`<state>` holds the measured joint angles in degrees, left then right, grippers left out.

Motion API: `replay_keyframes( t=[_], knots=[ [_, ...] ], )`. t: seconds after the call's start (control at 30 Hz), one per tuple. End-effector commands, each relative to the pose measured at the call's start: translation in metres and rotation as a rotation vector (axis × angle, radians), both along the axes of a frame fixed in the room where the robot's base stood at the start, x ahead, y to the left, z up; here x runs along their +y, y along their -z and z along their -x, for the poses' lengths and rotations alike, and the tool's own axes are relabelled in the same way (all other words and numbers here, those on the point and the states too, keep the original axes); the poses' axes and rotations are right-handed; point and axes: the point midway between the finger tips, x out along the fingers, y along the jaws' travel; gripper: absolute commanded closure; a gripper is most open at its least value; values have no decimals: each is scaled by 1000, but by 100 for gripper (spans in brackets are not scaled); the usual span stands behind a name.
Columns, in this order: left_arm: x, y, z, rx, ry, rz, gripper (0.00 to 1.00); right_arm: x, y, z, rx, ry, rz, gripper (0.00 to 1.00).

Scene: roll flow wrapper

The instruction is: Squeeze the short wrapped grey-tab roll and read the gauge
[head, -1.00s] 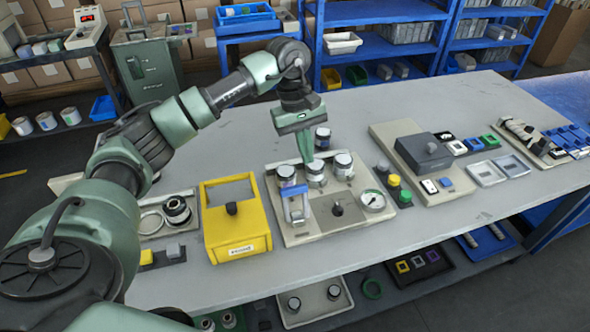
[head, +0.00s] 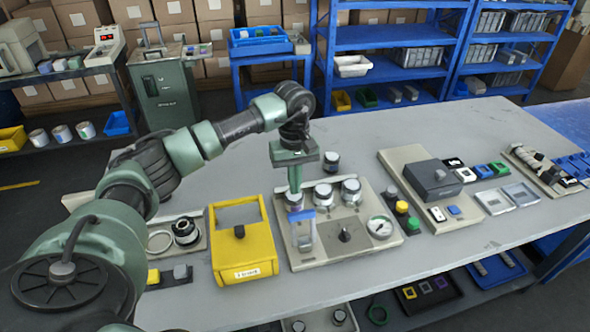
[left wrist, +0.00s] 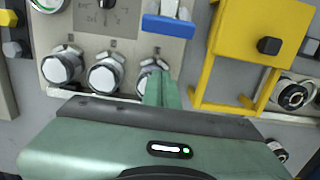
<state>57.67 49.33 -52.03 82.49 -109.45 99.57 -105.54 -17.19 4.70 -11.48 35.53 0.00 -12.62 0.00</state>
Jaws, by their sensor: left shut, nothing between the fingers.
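A beige fixture board (head: 375,252) carries a round white gauge (head: 380,227) at its right. At its left stands a blue-handled clear press (head: 303,232). Three white-topped rolls stand along its back: left roll (head: 293,201), middle roll (head: 323,194), right roll (head: 351,189). I cannot tell which has a grey tab. My left gripper (head: 295,188) is shut and empty, pointing down at the left roll; contact is unclear. In the left wrist view its green fingers (left wrist: 162,90) partly cover that roll (left wrist: 150,68). My right gripper is not in view.
Another roll (head: 331,161) stands behind the board. A yellow frame box (head: 243,256) stands close on the left. Yellow and green buttons (head: 402,208) and a grey box unit (head: 432,178) are on the right. The table behind the board is mostly clear.

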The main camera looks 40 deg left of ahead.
Motion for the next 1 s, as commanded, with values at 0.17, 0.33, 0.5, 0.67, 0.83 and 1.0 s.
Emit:
replay_keyframes(
  t=[0.17, 0.33, 0.5, 0.67, 0.83, 1.0],
  knots=[
    [-2, 37, 3, 5, 0, 1, 100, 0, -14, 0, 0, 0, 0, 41],
    [-19, 25, 17, 0, 3, 0, 100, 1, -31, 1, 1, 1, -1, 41],
    [-28, 23, 24, -1, 1, 1, 100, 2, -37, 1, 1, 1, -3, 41],
    [-30, 23, 26, -1, 0, 1, 100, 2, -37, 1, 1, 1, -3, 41],
    [-30, 23, 25, -1, 0, 1, 100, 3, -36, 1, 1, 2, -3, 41],
    [-26, 24, 25, -7, 0, -7, 100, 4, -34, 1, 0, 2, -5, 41]
  ],
)
